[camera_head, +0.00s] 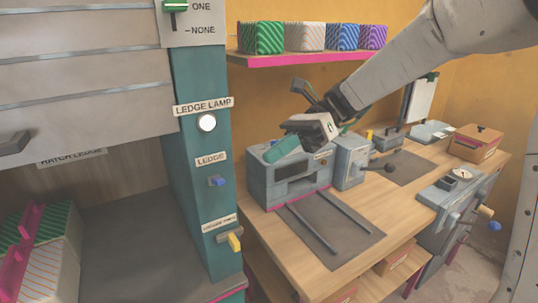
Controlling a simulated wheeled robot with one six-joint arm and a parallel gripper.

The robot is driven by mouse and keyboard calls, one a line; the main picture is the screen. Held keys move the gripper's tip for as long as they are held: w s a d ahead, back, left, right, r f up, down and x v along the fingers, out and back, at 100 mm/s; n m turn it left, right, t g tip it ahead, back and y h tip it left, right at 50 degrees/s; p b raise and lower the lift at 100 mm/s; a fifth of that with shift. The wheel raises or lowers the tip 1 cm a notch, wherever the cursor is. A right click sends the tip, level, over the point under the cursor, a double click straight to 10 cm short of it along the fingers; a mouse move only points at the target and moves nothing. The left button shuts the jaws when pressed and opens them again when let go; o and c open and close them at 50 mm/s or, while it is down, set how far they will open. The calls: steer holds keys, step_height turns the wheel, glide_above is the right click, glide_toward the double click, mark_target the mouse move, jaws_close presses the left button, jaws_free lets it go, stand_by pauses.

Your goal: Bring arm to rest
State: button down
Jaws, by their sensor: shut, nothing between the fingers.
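My gripper (284,150) is at the end of my pale arm, which reaches in from the upper right. Its green fingers point down and left, over the top of a grey-blue press machine (257,178) on the wooden bench. The fingers are together with nothing seen between them. I cannot tell whether they touch the machine's top or hover above it.
A teal post (186,185) with a lit lamp (207,122) and switches stands at left, next to a hatch ledge (130,265) holding striped boxes (52,242). A shelf (305,60) with striped boxes is behind. The wooden bench (395,215) has a dark mat (345,250) with rails and a brown box (476,143).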

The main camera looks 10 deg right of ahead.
steer(key=s+d+f+n+t+h, duration=0.2)
steer(key=s+d+f+n+h, duration=0.35)
steer(key=s+f+n, duration=0.2)
steer(key=s+d+n+t+h, duration=0.6)
steer(key=s+d+n, duration=0.2)
steer(key=s+d, duration=0.4)
steer(key=shift+s+d+r+t+h, duration=0.35)
steer(key=shift+d+t, duration=0.05)
steer(key=shift+d, duration=0.6)
steer(key=shift+a, duration=0.15)
